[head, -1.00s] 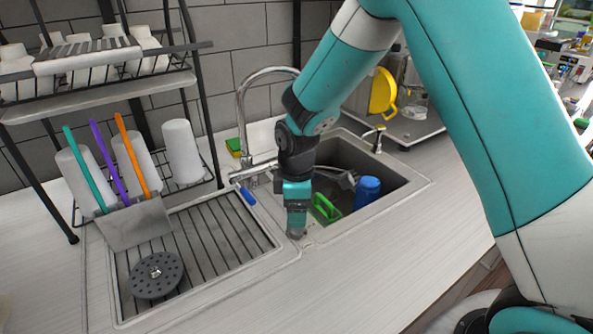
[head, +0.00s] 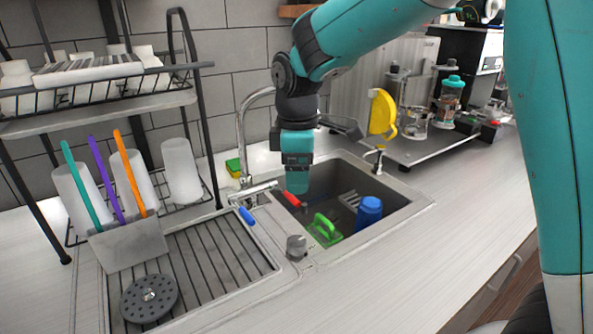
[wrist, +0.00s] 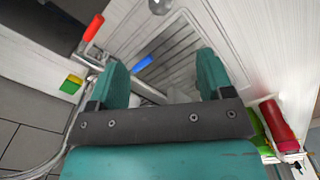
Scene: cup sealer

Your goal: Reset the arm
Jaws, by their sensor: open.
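My arm reaches in from the upper right in the head view and bends down over the sink. The drainboard and white counter lie beyond the fingers.
The faucet (head: 243,140) stands just left of my gripper. The sink (head: 400,205) holds a green brush (head: 325,230) and a blue cup (head: 369,212). A dish rack (head: 100,110) is at left. The front counter (head: 370,275) is clear.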

